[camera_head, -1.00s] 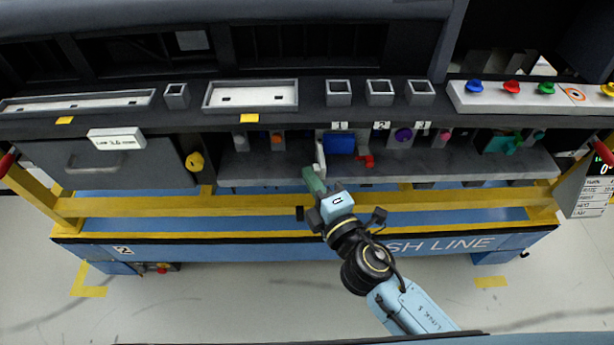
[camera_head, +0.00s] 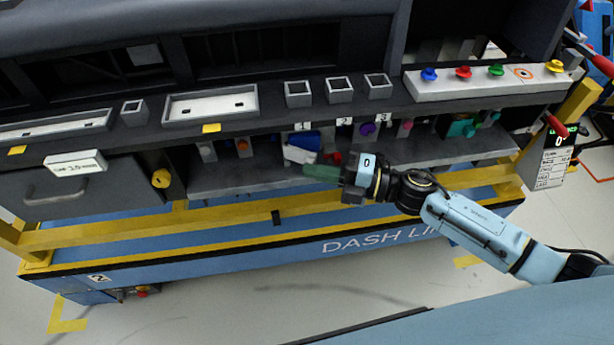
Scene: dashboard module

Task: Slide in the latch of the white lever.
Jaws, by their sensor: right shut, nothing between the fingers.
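The white lever (camera_head: 299,155) lies slanted across the front of the blue block (camera_head: 304,139) under label 1. My right gripper (camera_head: 313,171) has its green fingers shut and empty, pointing left, just below and beside the right end of the white lever. I cannot tell whether they touch it. The latch of the lever cannot be made out at this size. My left gripper is not in view.
A red part (camera_head: 334,157) sits just right of the lever, close above my fingers. A purple knob (camera_head: 367,129) and a pink knob (camera_head: 405,126) are further right.

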